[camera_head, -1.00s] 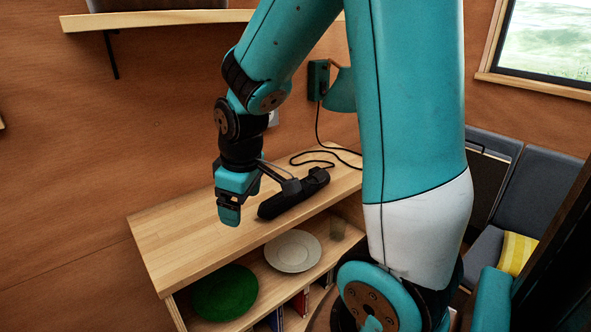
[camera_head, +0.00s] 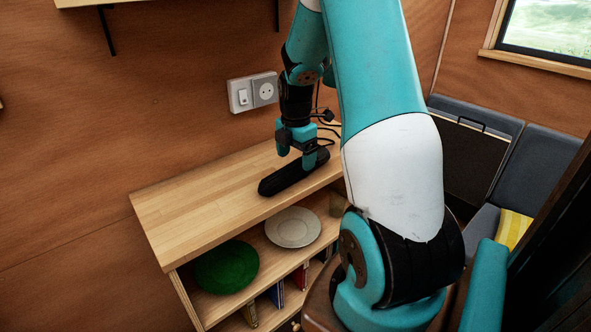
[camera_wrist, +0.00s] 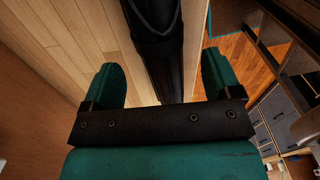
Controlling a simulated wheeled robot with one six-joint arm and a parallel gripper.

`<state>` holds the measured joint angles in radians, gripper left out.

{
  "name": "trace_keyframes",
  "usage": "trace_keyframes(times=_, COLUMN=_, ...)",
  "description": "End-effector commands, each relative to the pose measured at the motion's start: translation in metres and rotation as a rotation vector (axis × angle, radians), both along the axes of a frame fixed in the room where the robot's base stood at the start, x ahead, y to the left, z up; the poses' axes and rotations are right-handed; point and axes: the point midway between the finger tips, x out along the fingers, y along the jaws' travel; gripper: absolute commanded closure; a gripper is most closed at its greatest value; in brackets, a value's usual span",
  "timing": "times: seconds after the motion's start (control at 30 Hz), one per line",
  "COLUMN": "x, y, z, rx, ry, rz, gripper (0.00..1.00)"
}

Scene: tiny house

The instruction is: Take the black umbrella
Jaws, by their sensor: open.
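The black umbrella (camera_head: 284,181) lies folded on the wooden shelf top, close to its front edge. My gripper (camera_head: 297,160) points down over the umbrella's far part, and its fingers hide some of it. In the wrist view the umbrella (camera_wrist: 157,60) runs between the two teal fingertips of my gripper (camera_wrist: 160,85), with gaps on both sides. The fingers are open, and the umbrella is not clamped. I cannot tell the exact height of the fingertips above the shelf top.
The wooden shelf top (camera_head: 190,209) is clear to the left. A green plate (camera_head: 226,268) and a white plate (camera_head: 293,227) are on the shelf below. A wall socket (camera_head: 253,92) is behind, and a black cable (camera_head: 325,128) lies beyond my gripper.

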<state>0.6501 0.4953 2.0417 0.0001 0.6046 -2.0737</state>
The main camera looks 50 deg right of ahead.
Motion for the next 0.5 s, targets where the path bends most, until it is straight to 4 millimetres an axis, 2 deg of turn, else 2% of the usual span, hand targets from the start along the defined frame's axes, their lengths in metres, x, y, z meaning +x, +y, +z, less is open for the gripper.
trace_keyframes(times=0.23, x=-0.001, y=0.002, z=-0.036, rx=0.003, ry=0.004, rz=0.0, gripper=0.16)
trace_keyframes(times=0.5, x=-0.001, y=0.002, z=-0.042, rx=0.0, ry=0.0, rz=-0.001, gripper=0.16)
